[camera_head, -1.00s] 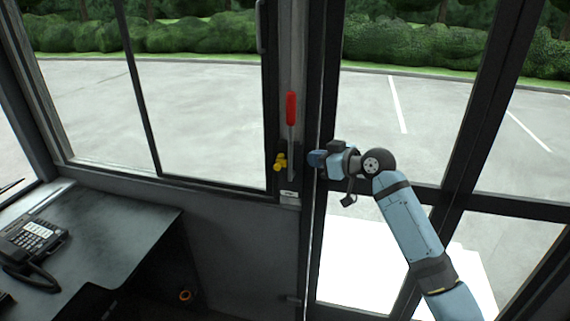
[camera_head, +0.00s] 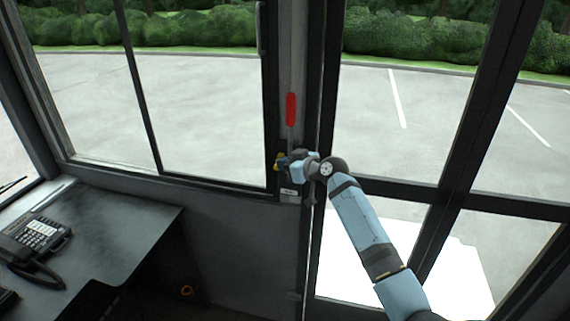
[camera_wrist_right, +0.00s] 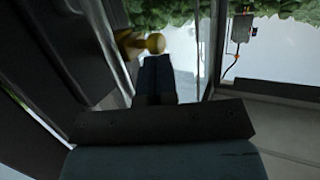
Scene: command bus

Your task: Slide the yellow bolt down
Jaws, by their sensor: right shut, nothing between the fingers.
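The yellow bolt (camera_head: 279,161) is on the dark post between the window and the door, below a red lever handle (camera_head: 291,109). Most of it is hidden behind my right gripper (camera_head: 286,164) in the head view. In the right wrist view the bolt's rounded yellow knob (camera_wrist_right: 155,43) shows just beyond the tips of my right gripper (camera_wrist_right: 153,62). The fingers are shut together with nothing between them. The tips are at the knob, but I cannot tell whether they touch it. My left gripper is not in view.
The glass door (camera_head: 400,120) with dark frames is on the right. A desk (camera_head: 110,232) with a black telephone (camera_head: 33,238) is at the lower left.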

